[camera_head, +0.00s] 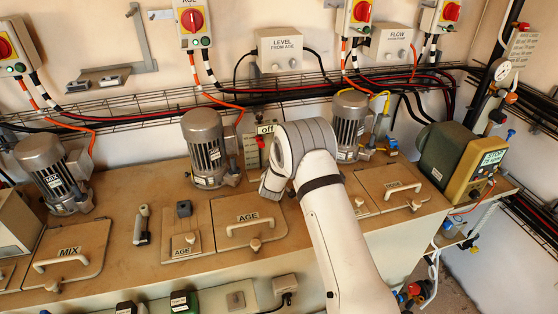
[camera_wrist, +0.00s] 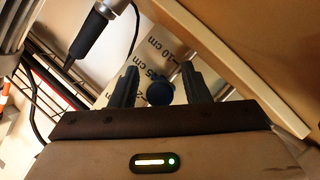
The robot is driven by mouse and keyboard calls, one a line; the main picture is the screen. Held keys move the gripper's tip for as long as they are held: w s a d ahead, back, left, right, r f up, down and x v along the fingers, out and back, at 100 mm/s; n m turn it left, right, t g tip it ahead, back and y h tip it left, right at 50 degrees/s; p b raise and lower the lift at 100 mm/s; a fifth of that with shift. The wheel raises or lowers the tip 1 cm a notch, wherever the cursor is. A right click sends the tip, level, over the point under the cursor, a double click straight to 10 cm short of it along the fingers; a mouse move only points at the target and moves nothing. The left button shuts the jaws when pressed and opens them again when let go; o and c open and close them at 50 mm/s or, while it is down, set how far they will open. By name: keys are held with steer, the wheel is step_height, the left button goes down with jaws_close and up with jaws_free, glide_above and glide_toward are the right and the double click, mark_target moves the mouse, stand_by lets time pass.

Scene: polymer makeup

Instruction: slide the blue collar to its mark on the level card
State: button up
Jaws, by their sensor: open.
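The blue collar (camera_wrist: 160,92) shows in the wrist view as a small dark blue round piece between the two dark fingers of my gripper (camera_wrist: 159,70). My gripper is open, with a finger on either side of the collar; I cannot tell if either touches it. Behind it the pale level card (camera_wrist: 152,58) appears tilted, with printed figures such as -10 cm and -5 cm, partly covered by the fingers. In the head view my arm hides the collar, and my gripper (camera_head: 272,186) is seen from behind above the AGE part of the bench.
The AGE motor (camera_head: 205,148) stands left of my arm, and another motor (camera_head: 349,122) stands right. An AGE lid (camera_head: 249,215) with a raised handle lies below. In the wrist view a dark probe with a cable (camera_wrist: 88,36) is at upper left and a pale ledge (camera_wrist: 235,65) at right.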

steer(key=shift+c, duration=0.3)
jaws_close()
stand_by(0.3)
